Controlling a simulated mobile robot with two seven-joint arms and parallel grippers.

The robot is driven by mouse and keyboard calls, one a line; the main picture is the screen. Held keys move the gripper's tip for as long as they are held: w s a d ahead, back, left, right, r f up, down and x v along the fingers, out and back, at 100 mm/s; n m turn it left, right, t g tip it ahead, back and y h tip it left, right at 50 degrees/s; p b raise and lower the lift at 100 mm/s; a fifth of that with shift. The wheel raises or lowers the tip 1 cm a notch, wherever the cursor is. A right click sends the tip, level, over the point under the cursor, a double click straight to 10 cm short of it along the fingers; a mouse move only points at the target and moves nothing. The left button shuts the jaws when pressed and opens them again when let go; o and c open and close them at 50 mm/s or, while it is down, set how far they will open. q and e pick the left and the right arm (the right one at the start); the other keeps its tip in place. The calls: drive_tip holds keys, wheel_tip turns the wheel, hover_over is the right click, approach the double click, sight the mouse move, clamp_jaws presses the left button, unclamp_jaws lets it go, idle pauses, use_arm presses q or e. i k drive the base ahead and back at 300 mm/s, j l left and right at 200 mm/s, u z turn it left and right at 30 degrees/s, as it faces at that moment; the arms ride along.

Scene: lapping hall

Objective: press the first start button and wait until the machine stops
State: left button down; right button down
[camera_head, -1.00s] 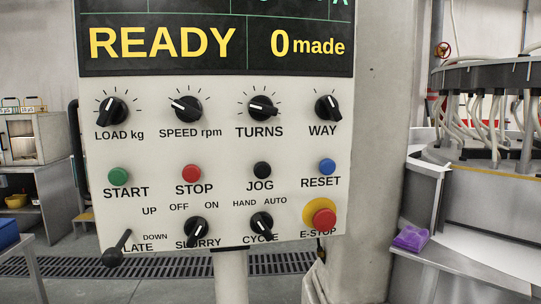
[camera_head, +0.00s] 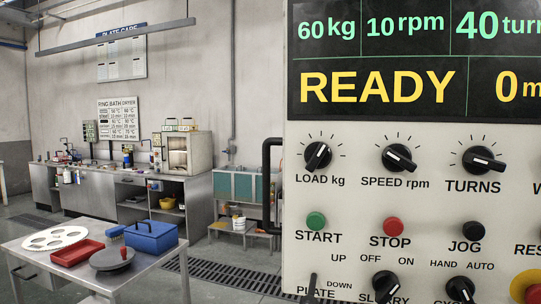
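The control panel (camera_head: 345,150) fills the right half of the head view. Its green START button (camera_head: 316,221) sits at the panel's left, below the LOAD kg knob (camera_head: 318,156). The red STOP button (camera_head: 393,226) and the black JOG button (camera_head: 473,231) are to its right. The display (camera_head: 400,85) reads READY, 60 kg, 10 rpm and 40 turns; the made count is cut off by the picture edge. The machine itself is not in view. Neither of my grippers is in view.
A steel table (camera_head: 150,277) at the lower left bears a blue box (camera_head: 152,237), a red tray (camera_head: 77,252), a dark disc (camera_head: 112,260) and a white plate with holes (camera_head: 55,238). A bench (camera_head: 110,190) stands behind along the wall. Floor with a drain grate (camera_head: 220,277) lies between.

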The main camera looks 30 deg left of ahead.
sight(316, 221)
drive_tip(key=j, duration=0.85)
drive_tip(key=j+z, duration=0.1)
drive_tip(key=j, duration=0.75)
drive_tip(key=k, duration=0.05)
